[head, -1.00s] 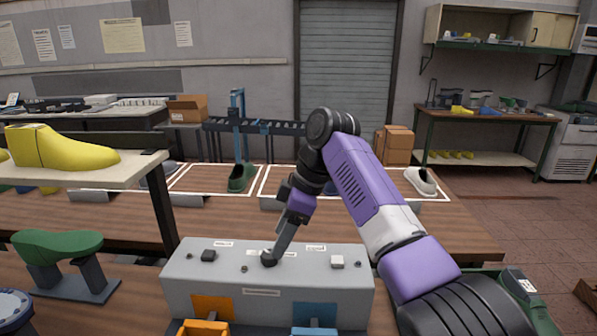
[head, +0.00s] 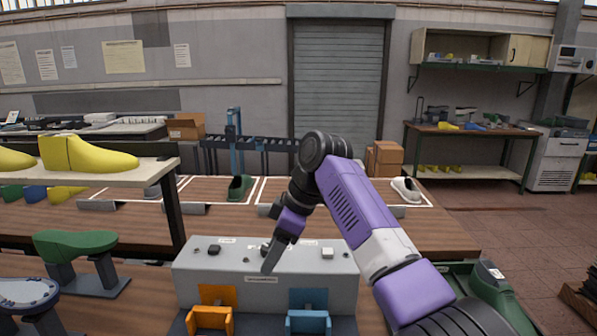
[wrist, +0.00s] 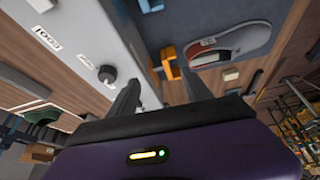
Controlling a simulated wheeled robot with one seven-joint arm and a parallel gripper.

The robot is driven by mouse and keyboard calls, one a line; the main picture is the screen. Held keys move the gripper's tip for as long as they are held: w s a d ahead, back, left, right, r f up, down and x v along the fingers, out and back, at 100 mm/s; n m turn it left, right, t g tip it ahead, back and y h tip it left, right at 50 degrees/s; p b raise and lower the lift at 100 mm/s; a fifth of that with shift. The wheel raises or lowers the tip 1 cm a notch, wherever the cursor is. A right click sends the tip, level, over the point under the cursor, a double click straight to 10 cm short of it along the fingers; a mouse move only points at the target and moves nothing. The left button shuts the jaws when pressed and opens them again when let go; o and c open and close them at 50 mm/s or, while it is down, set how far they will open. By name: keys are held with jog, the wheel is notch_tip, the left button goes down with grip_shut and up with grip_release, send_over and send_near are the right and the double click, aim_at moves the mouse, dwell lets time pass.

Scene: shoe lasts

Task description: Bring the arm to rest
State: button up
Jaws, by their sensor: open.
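My gripper (head: 272,258) hangs in front of the grey control box (head: 340,262) in the head view, fingers pointing down. It covers part of the box's top and front. In the wrist view my gripper (wrist: 158,92) shows two dark fingers set apart with nothing between them. The grey box (wrist: 95,25) fills the upper left there, with a dark knob (wrist: 106,75) on its face. In the wrist view an orange bracket (wrist: 170,63) lies beyond the fingertips.
An orange bracket (head: 211,320) and a blue bracket (head: 308,322) stand before the box. A green last (head: 75,243) on a stand is at left. A yellow last (head: 88,156) sits on a raised shelf. A green shoe (head: 239,188) and white shoe (head: 406,189) lie on the table behind.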

jog(key=w+a+r+m+t+y, duration=0.2)
jog(key=w+a+r+m+t, duration=0.15)
jog(key=w+t, duration=0.35)
jog(key=s+d+f+m+t, duration=0.3)
jog(key=d+f+m+t, duration=0.15)
jog(key=f, duration=0.35)
jog(key=s+d+f+m+t+h, duration=0.1)
jog(key=s+d+f+m+t, duration=0.15)
jog(key=s+d, duration=0.35)
jog(key=s+d+f+m+t+h, duration=0.1)
jog(key=s+d+f+m+t, duration=0.2)
jog(key=s, duration=0.6)
jog(key=s+d+f+m+g+h, duration=0.1)
jog(key=s+d, duration=0.4)
jog(key=s, duration=0.9)
jog(key=s+d+f+m+g+h, duration=0.1)
jog(key=s+d, duration=0.4)
jog(key=s, duration=0.9)
jog(key=s+d+f+m+g+h, duration=0.1)
jog(key=s+d, duration=0.4)
jog(key=s, duration=0.9)
jog(key=shift+s+d+f+h, duration=0.15)
jog(key=shift+f+h, duration=0.3)
jog(key=shift+h, duration=0.55)
